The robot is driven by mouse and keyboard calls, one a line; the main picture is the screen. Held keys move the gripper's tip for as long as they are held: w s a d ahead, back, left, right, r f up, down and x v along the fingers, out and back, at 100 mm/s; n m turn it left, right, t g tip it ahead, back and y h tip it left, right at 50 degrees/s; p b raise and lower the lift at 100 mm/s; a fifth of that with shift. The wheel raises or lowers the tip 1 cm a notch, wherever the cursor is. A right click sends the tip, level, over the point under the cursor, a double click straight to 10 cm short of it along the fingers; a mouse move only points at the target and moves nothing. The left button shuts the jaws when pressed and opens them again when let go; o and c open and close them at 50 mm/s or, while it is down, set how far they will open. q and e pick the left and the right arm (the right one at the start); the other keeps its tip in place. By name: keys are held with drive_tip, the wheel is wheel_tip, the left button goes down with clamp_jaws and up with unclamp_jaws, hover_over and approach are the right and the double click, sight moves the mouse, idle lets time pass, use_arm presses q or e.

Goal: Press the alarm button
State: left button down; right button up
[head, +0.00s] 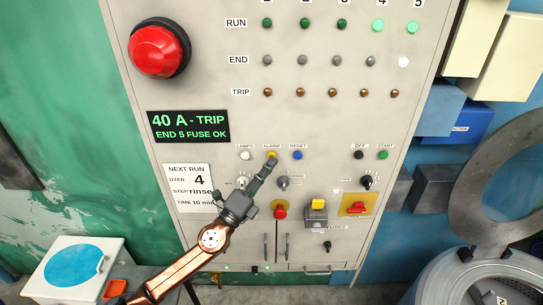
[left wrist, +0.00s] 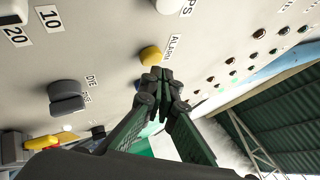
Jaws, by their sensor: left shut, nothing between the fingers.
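The alarm button (head: 272,154) is a small yellow round button under the ALARM label on the grey panel, between a white lamps button (head: 245,155) and a blue reset button (head: 297,155). My left gripper (head: 268,163) is shut and empty, its fingertips just below the yellow button in the head view. In the left wrist view the closed fingertips (left wrist: 160,75) lie right beside the yellow button (left wrist: 151,55) and slightly overlap its edge. I cannot tell whether they touch it. My right gripper is not in view.
A large red push button (head: 158,50) is at the panel's upper left. Below the button row are black knobs (head: 283,183), a red knob (head: 280,211) and a red switch on a yellow plate (head: 355,206).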

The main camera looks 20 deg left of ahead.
use_arm(q)
drive_tip(key=shift+s+d, duration=0.1)
drive_tip(key=shift+s, duration=0.15)
drive_tip(key=shift+s+d+p, duration=0.25)
drive_tip(key=shift+s+p, duration=0.05)
drive_tip(key=shift+s, duration=0.5)
drive_tip(key=shift+s+d+p, duration=0.2)
drive_tip(key=shift+s+p, duration=0.15)
drive_tip(key=shift+s, duration=0.45)
drive_tip(key=shift+s+d+p, duration=0.25)
drive_tip(key=shift+s+p, duration=0.05)
drive_tip(key=shift+s, duration=0.5)
